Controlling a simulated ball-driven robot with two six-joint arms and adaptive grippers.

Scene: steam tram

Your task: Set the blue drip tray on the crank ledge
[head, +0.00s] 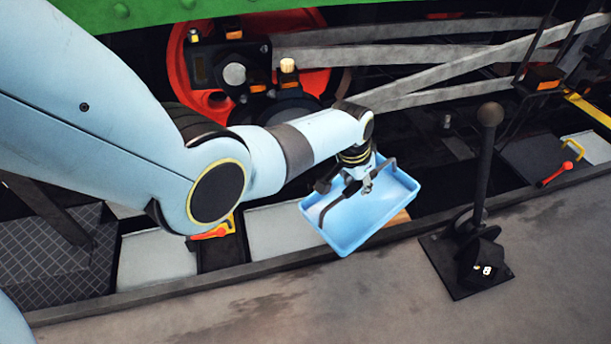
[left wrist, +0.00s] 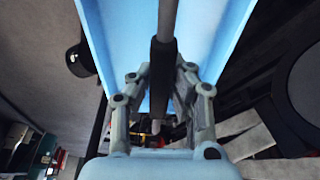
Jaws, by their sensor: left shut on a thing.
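The light blue drip tray (head: 368,217) hangs tilted in the middle of the head view, with a dark arched handle (head: 331,209) across it. My left gripper (head: 362,183) is shut on that handle, over the tray's far part. In the left wrist view the tray (left wrist: 215,35) fills the top, and my left gripper's fingers (left wrist: 160,105) close around the dark handle bar. A low ledge with pale panels (head: 285,232) runs behind and below the tray; I cannot tell which part is the crank ledge. The tray hides part of it. My right gripper is not in view.
Red wheel (head: 180,62) and grey rods (head: 400,52) stand behind. A black lever with a ball top (head: 490,115) rises from a floor plate right of the tray. A yellow-and-red handle (head: 212,233) lies on the ledge at left. The front floor (head: 300,300) is clear.

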